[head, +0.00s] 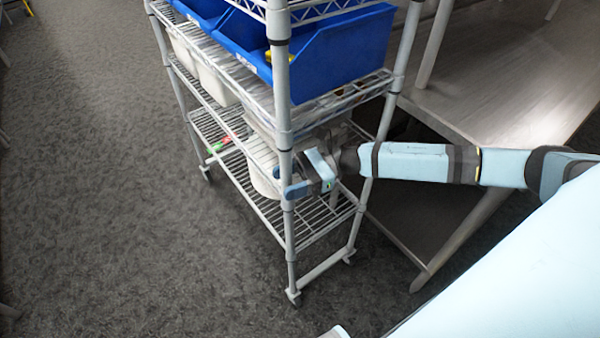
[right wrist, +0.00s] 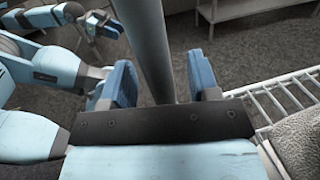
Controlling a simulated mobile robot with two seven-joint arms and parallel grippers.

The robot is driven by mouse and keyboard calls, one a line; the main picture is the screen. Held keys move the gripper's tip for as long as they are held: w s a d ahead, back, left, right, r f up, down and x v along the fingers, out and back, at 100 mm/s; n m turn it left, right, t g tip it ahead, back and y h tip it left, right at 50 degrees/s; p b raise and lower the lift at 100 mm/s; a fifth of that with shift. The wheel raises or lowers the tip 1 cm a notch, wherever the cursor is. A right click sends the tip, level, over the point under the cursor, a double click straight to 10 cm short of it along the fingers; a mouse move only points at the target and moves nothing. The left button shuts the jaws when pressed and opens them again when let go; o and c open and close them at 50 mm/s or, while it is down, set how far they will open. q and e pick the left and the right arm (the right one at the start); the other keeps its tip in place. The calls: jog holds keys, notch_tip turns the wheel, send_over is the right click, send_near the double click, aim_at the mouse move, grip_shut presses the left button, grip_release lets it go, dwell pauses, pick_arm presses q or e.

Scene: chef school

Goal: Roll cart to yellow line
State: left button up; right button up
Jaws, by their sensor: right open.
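The cart (head: 297,256) is a grey wire-shelf trolley on casters, standing upright on the carpet. My right gripper (head: 298,188) is at its near corner post, below the middle shelf. In the right wrist view the post (right wrist: 147,45) stands between the two open fingers (right wrist: 165,82), with a gap on the right finger's side. My left gripper (right wrist: 95,20) shows small at the top left of the right wrist view, away from the post; its jaws are unclear. No yellow line can be made out for certain.
Blue bins (head: 335,55) sit on the upper shelf, and pale tubs (head: 215,82) below. A table (head: 510,90) with a lower shelf stands close on the cart's right. Carpet (head: 90,190) on the left is clear. A small yellow piece (head: 27,7) shows at the top left.

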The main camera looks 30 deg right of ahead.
jog(key=shift+a, duration=0.1)
grip_shut()
dwell(1.4)
